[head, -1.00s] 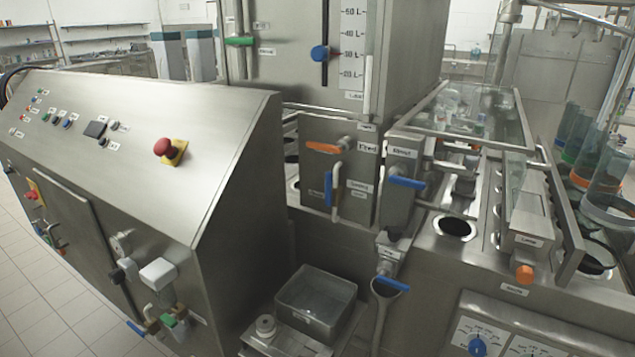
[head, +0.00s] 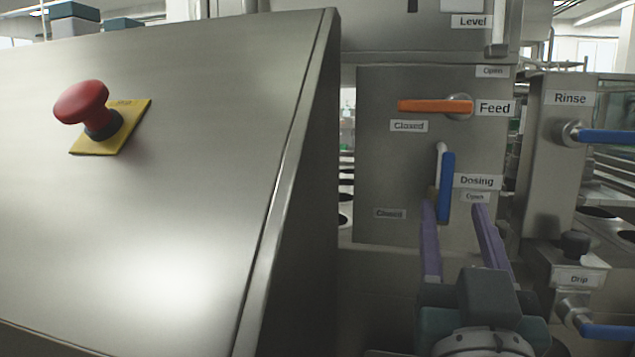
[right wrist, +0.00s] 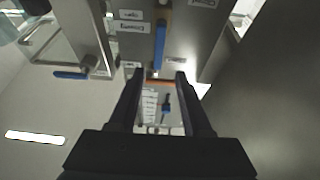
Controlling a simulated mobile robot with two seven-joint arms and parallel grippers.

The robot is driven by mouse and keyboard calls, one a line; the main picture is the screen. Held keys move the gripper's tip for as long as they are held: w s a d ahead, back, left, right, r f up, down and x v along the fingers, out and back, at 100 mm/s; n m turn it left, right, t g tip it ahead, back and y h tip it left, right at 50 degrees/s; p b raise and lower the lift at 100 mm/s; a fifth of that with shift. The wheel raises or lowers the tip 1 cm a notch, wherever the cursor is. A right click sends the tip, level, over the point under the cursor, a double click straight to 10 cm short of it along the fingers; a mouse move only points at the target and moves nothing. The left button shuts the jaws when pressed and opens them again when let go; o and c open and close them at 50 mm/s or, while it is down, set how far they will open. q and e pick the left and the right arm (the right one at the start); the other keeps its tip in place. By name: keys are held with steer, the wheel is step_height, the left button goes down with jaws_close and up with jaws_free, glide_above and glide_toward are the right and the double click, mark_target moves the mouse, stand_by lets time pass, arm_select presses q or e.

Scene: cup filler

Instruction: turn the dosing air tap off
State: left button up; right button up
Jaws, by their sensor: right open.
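The dosing air tap has a blue handle (head: 446,187) that hangs vertically on the grey panel, left of the "Dosing" label (head: 477,181). An "Open" label (head: 475,197) is below that, and a "Closed" label (head: 390,213) is at the lower left. My right gripper (head: 455,204) is open, its purple fingers pointing up at the panel. In the head view the handle's lower end shows between the fingertips, nearer the left one; contact cannot be told. In the right wrist view the blue handle (right wrist: 160,46) is just past the open fingers (right wrist: 159,74). My left gripper is out of view.
The orange feed handle (head: 435,106) lies horizontal above the dosing tap. The blue rinse handle (head: 610,136) and blue drip handle (head: 605,331) are at the right. A sloped steel console (head: 190,200) with a red emergency button (head: 82,103) fills the left.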

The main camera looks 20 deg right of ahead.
mark_target(448, 173)
steer(key=x, duration=0.9)
steer(key=shift+s+d+r, duration=0.1)
steer(key=shift+s+r, duration=0.05)
steer(key=shift+r, duration=0.05)
jaws_close()
stand_by(1.0)
